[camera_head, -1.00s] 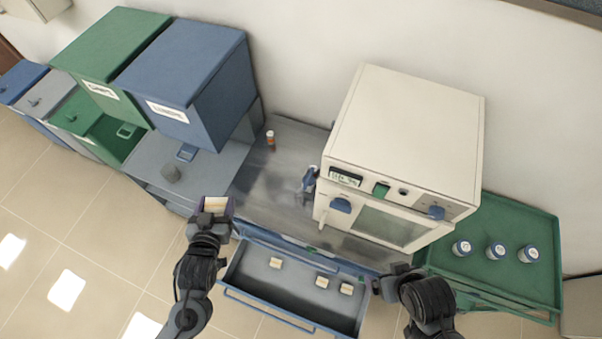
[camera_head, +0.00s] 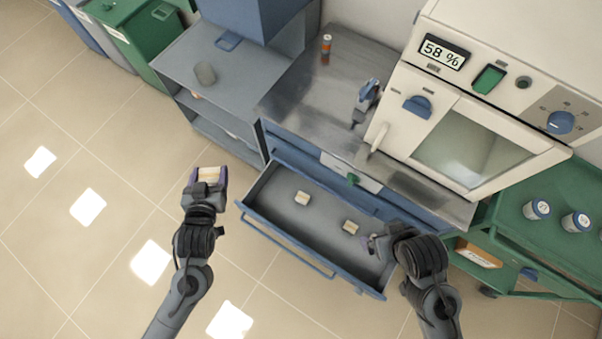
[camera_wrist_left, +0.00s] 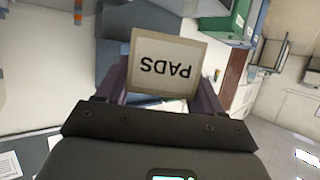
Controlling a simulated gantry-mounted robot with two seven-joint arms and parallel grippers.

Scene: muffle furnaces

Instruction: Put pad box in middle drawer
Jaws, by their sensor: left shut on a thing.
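The pad box (camera_head: 211,174) is a small cream box; the left wrist view shows its face marked PADS (camera_wrist_left: 166,66). My left gripper (camera_head: 208,180) is shut on it, above the floor and just left of the open drawer. The drawer (camera_head: 268,207) is grey inside with a blue front bar, pulled out beneath a closed blue front. Two small cream blocks, one (camera_head: 302,198) at left and one (camera_head: 350,227) further right, lie in it. My right gripper (camera_head: 372,243) is over the drawer's right end and hides part of it; its jaw opening is unclear.
Above the drawer is a steel worktop (camera_head: 300,95) with an orange-and-dark bottle (camera_head: 326,48) and a blue-and-grey tool (camera_head: 365,100). A cream furnace (camera_head: 470,140) stands right. A green cart (camera_head: 520,235) holds several jars. Floor at left is clear.

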